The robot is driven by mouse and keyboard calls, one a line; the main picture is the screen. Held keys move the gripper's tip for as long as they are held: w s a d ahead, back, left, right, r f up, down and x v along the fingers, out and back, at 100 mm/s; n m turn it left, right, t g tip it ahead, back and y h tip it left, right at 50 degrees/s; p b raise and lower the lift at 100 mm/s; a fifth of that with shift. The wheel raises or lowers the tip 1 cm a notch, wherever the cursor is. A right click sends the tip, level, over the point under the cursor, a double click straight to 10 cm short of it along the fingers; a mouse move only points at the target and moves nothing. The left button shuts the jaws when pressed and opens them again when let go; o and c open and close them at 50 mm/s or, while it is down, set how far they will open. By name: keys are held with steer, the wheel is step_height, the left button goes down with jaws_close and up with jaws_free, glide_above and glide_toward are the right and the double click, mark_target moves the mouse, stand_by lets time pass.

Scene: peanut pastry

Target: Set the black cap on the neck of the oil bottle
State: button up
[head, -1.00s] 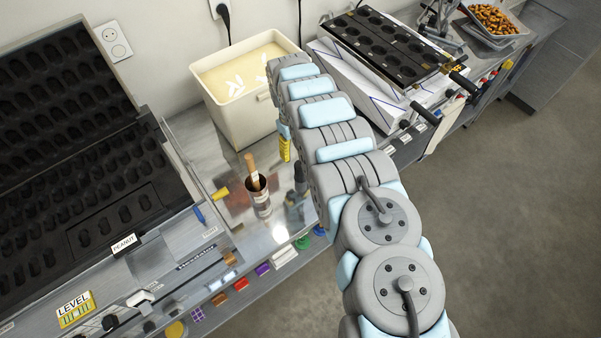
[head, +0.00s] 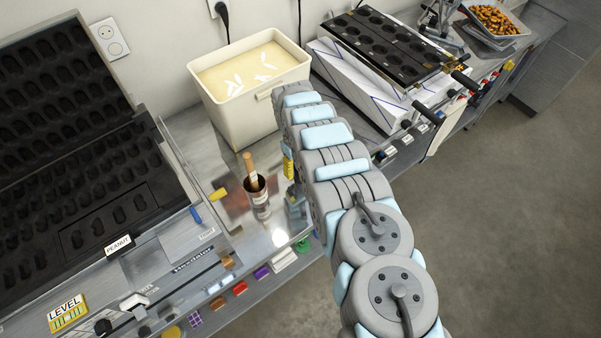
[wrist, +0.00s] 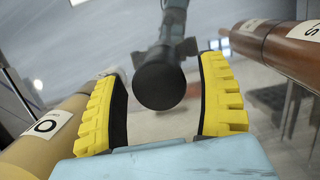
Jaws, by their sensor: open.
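A round black piece, which looks like the black cap (wrist: 160,80), shows between my fingertips in the wrist view. A dark shaft-like shape rises behind it. My gripper (wrist: 165,103) is open, with one yellow finger on each side of the black piece; I cannot tell whether either touches it. A tan cylinder with a label reading O, possibly the oil bottle (wrist: 60,115), lies across the left of the wrist view; its far end is partly behind the left finger. Whether the cap sits on a neck cannot be told. In the head view my arm largely hides the gripper.
A dark cup with a wooden handle (head: 260,203) stands on the steel counter, close left of my gripper. A cream bin (head: 237,118) is behind. The black mould machine (head: 80,140) fills the left, and another mould plate (head: 390,50) is back right. A brown labelled cylinder (wrist: 275,45) is at wrist-view right.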

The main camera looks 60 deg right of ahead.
jaws_close()
steer(key=shift+r+p, duration=0.7)
steer(key=shift+r, duration=0.15)
stand_by(0.5)
steer(key=shift+r+p, duration=1.15)
steer(key=shift+r, duration=0.5)
